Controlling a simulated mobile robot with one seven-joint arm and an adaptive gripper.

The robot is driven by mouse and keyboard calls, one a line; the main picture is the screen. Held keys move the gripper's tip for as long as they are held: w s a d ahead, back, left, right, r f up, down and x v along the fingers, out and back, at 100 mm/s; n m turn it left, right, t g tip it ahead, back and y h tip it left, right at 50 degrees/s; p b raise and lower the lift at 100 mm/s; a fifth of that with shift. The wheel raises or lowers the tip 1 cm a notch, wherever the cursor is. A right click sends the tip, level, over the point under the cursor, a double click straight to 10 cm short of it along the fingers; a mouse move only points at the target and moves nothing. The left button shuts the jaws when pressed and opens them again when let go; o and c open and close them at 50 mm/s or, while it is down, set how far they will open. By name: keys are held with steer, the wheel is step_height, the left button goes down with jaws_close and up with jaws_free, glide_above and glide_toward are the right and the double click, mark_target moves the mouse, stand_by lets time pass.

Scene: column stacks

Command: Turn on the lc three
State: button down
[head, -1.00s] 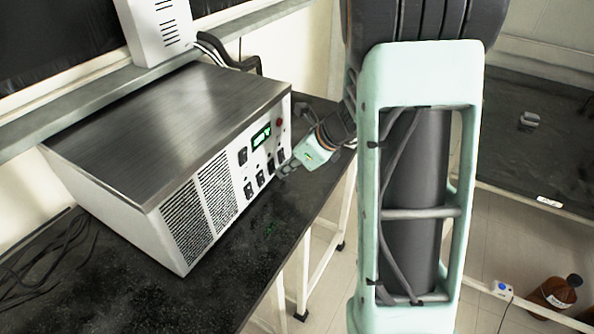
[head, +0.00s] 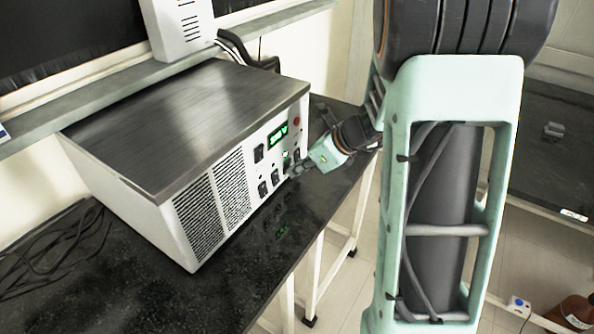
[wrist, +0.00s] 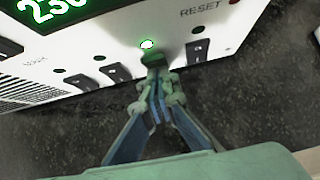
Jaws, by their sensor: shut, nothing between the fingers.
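The grey-white power unit (head: 250,165) stands on the dark bench, its front panel holding a lit green display (head: 277,134) and a row of black rocker switches. In the wrist view, my gripper (wrist: 154,66) is shut and empty, its fingertips at the panel between two switches on the left and one on the right. They hide most of the switch there, and I cannot read its label. A small lamp (wrist: 147,44) glows bright green just above the fingertips. The left switches (wrist: 115,73) have dark lamps above them. In the head view my gripper (head: 294,169) reaches the panel's lower right.
A red button (head: 297,121) sits at the panel's upper right; the wrist view shows a switch under RESET (wrist: 197,52). Black cables (head: 60,250) lie on the left of the bench. A white box (head: 180,28) stands behind the unit. The bench front is clear.

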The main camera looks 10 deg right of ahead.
steer(key=shift+r, duration=0.2)
steer(key=shift+r+p, duration=0.75)
steer(key=shift+p, duration=0.05)
